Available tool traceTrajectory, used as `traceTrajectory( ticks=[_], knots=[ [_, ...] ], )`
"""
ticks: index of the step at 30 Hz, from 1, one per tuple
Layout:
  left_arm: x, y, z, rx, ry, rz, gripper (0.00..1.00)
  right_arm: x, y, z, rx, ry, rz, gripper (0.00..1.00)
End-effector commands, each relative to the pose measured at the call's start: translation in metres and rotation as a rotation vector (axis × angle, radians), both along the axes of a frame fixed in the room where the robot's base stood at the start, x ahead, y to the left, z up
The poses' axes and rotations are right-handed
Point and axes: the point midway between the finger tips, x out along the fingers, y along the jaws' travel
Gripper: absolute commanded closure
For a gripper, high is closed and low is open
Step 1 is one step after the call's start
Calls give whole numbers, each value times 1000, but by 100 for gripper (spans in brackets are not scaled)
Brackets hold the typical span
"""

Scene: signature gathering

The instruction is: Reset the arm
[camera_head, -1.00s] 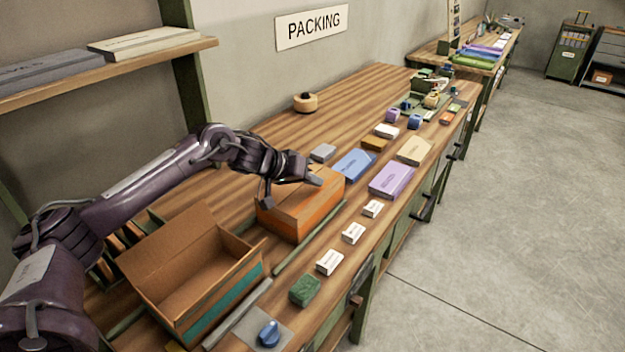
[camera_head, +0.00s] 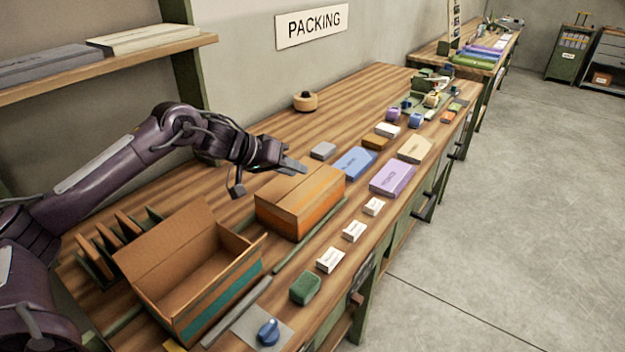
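My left arm comes in from the left, and its gripper (camera_head: 291,166) hangs above and just behind the closed orange-brown box (camera_head: 312,198). Nothing shows between its fingers, but at this angle I cannot tell how far apart they are. My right arm and gripper are not in view. The closed box stands on the wooden packing bench (camera_head: 235,205).
An open, empty cardboard box (camera_head: 240,285) stands nearer, with a slotted rack (camera_head: 110,245) behind it. A tape roll (camera_head: 305,101) sits farther back.

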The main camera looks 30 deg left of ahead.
Motion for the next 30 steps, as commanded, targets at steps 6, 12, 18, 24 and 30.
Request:
traceTrajectory(
  ticks=[6, 12, 18, 24, 30],
  knots=[
    [-8, 4, 6, 0, 3, -2, 75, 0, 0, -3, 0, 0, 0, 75],
    [-8, 4, 6, 0, 3, -2, 75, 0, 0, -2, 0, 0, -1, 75],
    [-7, 4, 7, -1, 1, -2, 75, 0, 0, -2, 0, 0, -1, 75],
    [-7, 4, 33, -1, 1, -2, 75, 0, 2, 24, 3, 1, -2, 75],
    [-7, 4, 65, 0, 2, -1, 75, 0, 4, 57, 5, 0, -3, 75]
  ],
)
